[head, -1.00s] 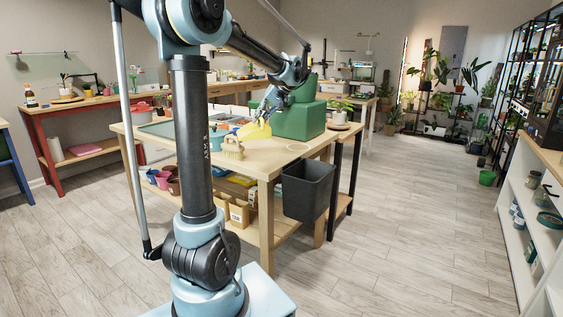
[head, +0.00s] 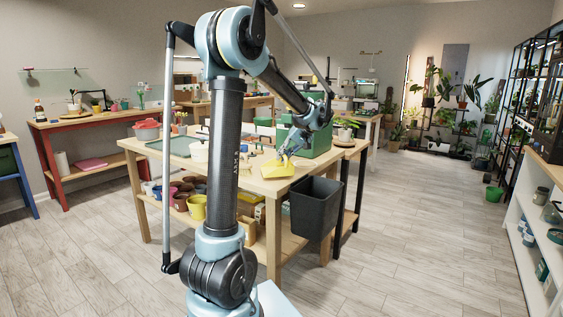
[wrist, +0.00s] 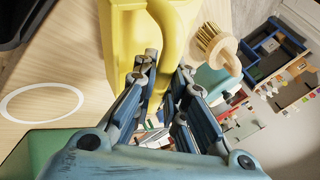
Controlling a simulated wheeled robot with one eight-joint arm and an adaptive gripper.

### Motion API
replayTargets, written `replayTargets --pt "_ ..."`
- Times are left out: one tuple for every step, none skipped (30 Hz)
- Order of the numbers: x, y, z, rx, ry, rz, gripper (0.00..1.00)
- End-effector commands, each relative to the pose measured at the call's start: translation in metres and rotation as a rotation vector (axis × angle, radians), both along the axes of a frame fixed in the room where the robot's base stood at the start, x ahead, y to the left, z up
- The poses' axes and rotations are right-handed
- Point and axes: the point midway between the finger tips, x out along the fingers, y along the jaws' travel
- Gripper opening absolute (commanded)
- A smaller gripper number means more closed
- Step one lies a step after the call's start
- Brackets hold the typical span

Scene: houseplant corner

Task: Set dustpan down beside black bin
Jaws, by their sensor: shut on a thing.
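The yellow dustpan (head: 277,170) is at the front corner of the wooden worktable, just above or on its top; I cannot tell if it touches. My gripper (head: 288,154) points down at it from behind. In the wrist view, my gripper (wrist: 158,112) is shut around the yellow handle (wrist: 167,45), with the dustpan's pan (wrist: 125,45) ahead of it. The black bin (head: 315,208) hangs or stands against the table's end, close to the right of the dustpan. A dark shape at the wrist view's upper left looks like the bin (wrist: 20,18).
A green box (head: 318,140) stands on the table behind my gripper. A brush with tan bristles (wrist: 212,40) lies near the dustpan, and a pale ring (wrist: 42,102) is on the tabletop. Yellow and dark pots (head: 197,207) fill the shelf below. The floor right of the bin is clear.

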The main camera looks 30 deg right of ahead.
Motion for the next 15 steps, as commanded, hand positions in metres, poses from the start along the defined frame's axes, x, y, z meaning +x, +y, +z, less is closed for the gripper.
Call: replayTargets --pt "0.000 0.000 -0.008 0.000 0.000 0.000 0.00" --pt "0.000 0.000 -0.012 0.000 0.000 0.000 0.00" --pt "0.000 0.000 -0.015 0.000 0.000 0.000 0.00" --pt "0.000 0.000 -0.017 0.000 0.000 0.000 0.00" --pt "0.000 0.000 -0.019 0.000 0.000 0.000 0.00" --pt "0.000 0.000 -0.019 0.000 0.000 0.000 0.00" --pt "0.000 0.000 -0.019 0.000 0.000 0.000 0.00" --pt "0.000 0.000 -0.019 0.000 0.000 0.000 0.00" --pt "0.000 0.000 -0.019 0.000 0.000 0.000 0.00" --pt "0.000 0.000 -0.019 0.000 0.000 0.000 0.00" --pt "0.000 0.000 -0.019 0.000 0.000 0.000 0.00" --pt "0.000 0.000 -0.019 0.000 0.000 0.000 0.00" --pt "0.000 0.000 -0.019 0.000 0.000 0.000 0.19" --pt "0.000 0.000 -0.019 0.000 0.000 0.000 0.26" --pt "0.000 0.000 -0.019 0.000 0.000 0.000 0.32"
